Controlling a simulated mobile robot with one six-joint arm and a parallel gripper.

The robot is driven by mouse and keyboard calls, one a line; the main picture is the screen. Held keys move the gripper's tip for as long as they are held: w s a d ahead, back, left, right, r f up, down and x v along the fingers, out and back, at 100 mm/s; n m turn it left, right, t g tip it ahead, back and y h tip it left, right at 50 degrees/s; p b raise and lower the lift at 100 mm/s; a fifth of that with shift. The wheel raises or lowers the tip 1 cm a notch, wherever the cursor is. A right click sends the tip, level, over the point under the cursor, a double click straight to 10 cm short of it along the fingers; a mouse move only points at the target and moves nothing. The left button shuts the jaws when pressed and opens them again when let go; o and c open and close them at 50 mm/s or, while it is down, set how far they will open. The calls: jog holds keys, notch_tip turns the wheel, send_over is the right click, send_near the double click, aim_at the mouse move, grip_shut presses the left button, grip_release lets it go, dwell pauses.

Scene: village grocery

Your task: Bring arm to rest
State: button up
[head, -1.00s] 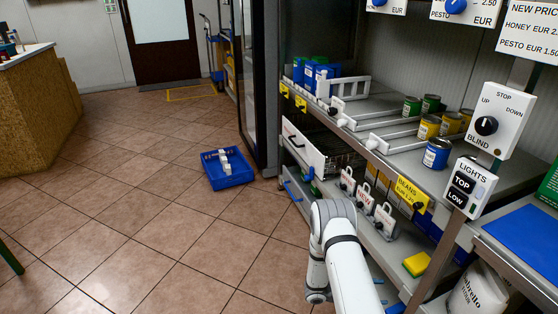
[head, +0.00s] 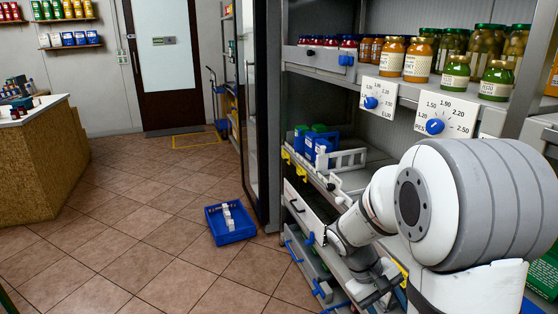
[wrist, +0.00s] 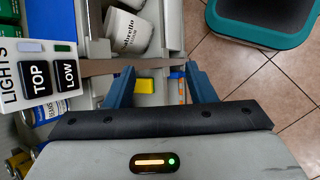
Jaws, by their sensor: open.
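My arm (head: 470,205) is folded up large at the right of the head view, in front of the shelving. My gripper (head: 376,290) shows dark at the lower end of the arm, close to the front of the shelves. In the wrist view my gripper (wrist: 160,82) has its two blue fingers apart, with nothing held between them. A yellow block (wrist: 145,87) shows beyond the fingers, lower down on the shelving. Part of the shelf front is hidden behind my arm.
Price dials (head: 378,95) and jars (head: 418,60) line the upper shelf. A lights panel (wrist: 38,75) and a white flour sack (wrist: 128,30) are left and above the fingers. A teal-rimmed bin (wrist: 262,35) stands upper right. A blue crate (head: 230,233) lies on open floor.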

jog(key=s+a+r+m+t+y+p, duration=0.1)
jog(key=s+a+r+t+y+p, duration=0.2)
jog(key=r, duration=0.6)
jog(key=s+a+r+m+t+y+p, duration=0.2)
jog(key=s+a+r+p, duration=0.3)
jog(key=r, duration=0.4)
jog(key=shift+s+a+r+t+y+p, duration=0.35)
jog(key=shift+s+a+t+y, duration=0.2)
jog(key=shift+s, duration=0.35)
